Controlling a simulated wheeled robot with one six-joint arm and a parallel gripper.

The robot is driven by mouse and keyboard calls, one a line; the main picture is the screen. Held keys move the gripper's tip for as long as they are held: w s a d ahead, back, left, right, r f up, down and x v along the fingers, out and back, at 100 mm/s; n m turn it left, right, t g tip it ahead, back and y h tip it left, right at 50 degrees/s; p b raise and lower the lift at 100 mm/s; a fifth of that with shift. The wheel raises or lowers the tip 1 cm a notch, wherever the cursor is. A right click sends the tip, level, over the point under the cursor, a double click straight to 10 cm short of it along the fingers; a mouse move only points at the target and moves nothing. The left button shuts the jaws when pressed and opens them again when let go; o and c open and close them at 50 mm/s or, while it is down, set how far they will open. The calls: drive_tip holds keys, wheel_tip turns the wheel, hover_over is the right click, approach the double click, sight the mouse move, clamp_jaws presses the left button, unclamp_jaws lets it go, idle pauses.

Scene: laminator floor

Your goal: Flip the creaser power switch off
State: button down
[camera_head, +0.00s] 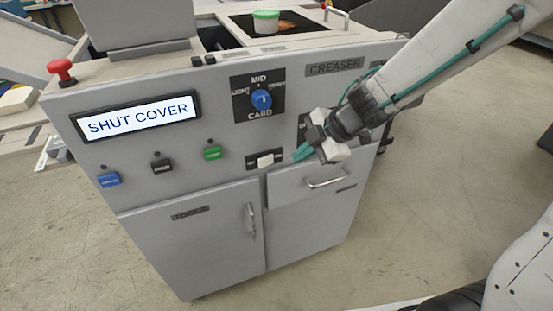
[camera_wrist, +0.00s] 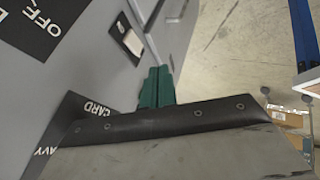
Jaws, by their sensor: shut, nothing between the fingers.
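The grey creaser (camera_head: 185,235) stands in front of me, with a "CREASER" label at upper right. A black plate (camera_head: 303,122) right of the dial is mostly hidden behind my gripper; the wrist view shows a black plate reading "OFF" (camera_wrist: 40,28), cut off by the frame edge. Its lever is not visible, so I cannot tell its position. A white rocker (camera_head: 265,160) on a small black plate lies lower left of it, also seen in the wrist view (camera_wrist: 130,40). My gripper (camera_head: 302,153) is shut and empty, its teal fingertips (camera_wrist: 157,84) near the panel, right of the rocker.
A blue dial (camera_head: 261,99) reads "MID" and "CARD". A display (camera_head: 137,117) reads "SHUT COVER". Blue (camera_head: 109,180), black (camera_head: 161,165) and green (camera_head: 212,153) buttons sit below it. A red knob (camera_head: 61,68) is at upper left. A drawer handle (camera_head: 326,179) protrudes below my gripper.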

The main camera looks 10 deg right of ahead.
sight(270, 162)
drive_tip(key=w+a+f, duration=0.4)
drive_tip(key=f, duration=0.1)
drive_tip(key=w+a+f, duration=0.2)
drive_tip(key=a, duration=0.1)
drive_tip(key=shift+w+f, duration=0.15)
drive_tip(key=shift+f, duration=0.2)
